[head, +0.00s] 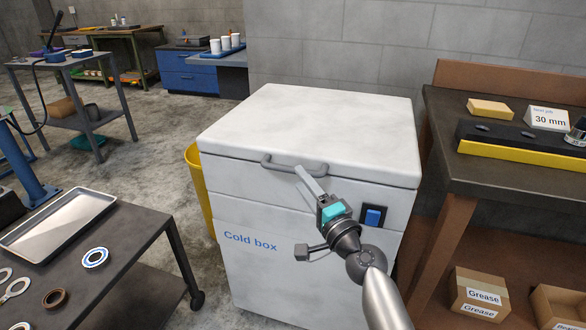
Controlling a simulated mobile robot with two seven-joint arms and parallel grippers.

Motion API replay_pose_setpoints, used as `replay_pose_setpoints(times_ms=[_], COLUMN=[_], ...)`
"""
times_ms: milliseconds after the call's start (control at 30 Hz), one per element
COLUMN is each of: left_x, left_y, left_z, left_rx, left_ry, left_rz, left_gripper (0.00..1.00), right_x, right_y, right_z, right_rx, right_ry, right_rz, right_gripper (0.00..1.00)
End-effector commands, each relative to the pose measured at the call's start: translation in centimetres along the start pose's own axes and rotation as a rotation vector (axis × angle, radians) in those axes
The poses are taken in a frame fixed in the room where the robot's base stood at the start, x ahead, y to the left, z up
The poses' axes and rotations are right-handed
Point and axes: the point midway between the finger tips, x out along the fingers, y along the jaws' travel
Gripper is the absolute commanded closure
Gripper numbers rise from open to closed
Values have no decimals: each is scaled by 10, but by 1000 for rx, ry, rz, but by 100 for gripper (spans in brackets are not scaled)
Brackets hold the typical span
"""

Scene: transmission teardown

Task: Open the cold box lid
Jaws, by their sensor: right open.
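The white cold box (258,262) stands in the middle of the view, with its name in blue letters on the front. Its lid (310,125) is down and looks closed. A grey bar handle (292,165) sits on the front edge of the lid. My right gripper (302,172) reaches up from the lower right, its fingers at the right part of the handle. It is open; I cannot tell whether the fingers touch the handle or straddle it. My left gripper is not in view.
A blue switch (373,217) is on the box's front right. A dark workbench (500,172) stands close on the right. A dark cart (115,245) with a metal tray (62,222) and rings is at left. A yellow bin (195,180) stands beside the box.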

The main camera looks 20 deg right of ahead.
Motion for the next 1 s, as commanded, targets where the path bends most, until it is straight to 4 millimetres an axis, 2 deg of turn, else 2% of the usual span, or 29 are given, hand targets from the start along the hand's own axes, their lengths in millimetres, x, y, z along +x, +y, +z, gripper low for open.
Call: replay_pose_setpoints(times_ms=[100,300,500,767,833,1000], left_x=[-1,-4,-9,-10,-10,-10], left_y=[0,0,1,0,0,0], left_z=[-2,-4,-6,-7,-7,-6], left_rx=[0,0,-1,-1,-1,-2], left_ry=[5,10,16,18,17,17], left_rz=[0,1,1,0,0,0], left_gripper=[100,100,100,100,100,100], right_x=[19,41,50,51,51,51], right_y=[0,0,0,0,0,0], right_z=[0,0,0,0,0,0], right_rx=[0,-1,-1,-1,-1,-1], right_ry=[0,0,0,0,0,0], right_rz=[-1,-1,1,1,0,0], right_gripper=[51,51,51,51,56,75])
